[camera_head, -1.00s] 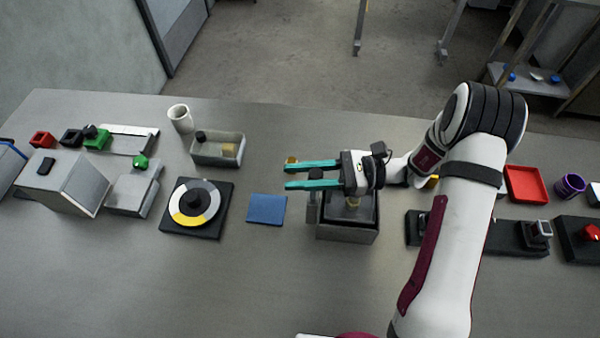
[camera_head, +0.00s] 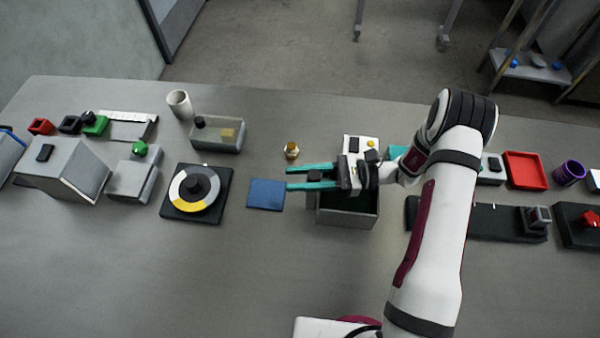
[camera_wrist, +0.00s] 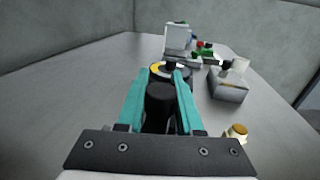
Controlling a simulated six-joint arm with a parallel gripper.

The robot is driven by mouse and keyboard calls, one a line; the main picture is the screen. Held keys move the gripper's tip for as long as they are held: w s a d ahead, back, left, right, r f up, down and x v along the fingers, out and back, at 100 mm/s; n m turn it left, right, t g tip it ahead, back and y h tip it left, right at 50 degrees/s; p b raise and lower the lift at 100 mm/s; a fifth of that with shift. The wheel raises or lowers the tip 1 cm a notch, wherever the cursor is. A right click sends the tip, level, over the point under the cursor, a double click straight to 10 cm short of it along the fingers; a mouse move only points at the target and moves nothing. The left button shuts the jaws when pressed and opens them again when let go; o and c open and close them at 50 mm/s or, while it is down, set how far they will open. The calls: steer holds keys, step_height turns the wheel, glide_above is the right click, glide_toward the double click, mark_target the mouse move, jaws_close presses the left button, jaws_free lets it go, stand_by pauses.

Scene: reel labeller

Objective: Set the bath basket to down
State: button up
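The bath is a grey open box (camera_head: 347,221) right of the blue pad in the head view. Its dark basket sits low inside; my gripper and wrist cover part of it. A dark upright handle (camera_head: 313,175) stands at the box's left side. My gripper (camera_head: 287,178) reaches left over the box with its teal fingers on both sides of the handle. In the wrist view the handle's black cylinder (camera_wrist: 160,97) fills the space between the fingers (camera_wrist: 158,78), which look shut on it. The handle's lower part is mostly hidden.
A brass-coloured knob (camera_head: 291,150) stands just behind the fingers. The blue pad (camera_head: 266,194) and round dial (camera_head: 196,192) lie left. A black fixture (camera_head: 500,222) is right. The front table is clear.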

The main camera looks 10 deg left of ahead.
steer(key=o, duration=0.4)
steer(key=shift+r, duration=0.1)
steer(key=d+r, duration=0.3)
steer(key=s+d+r, duration=0.1)
steer(key=d+r, duration=0.6)
steer(key=d, duration=0.1)
steer(key=shift+s+d+r, duration=0.2)
steer(key=shift+d+r, duration=0.05)
steer(key=shift+r, duration=0.15)
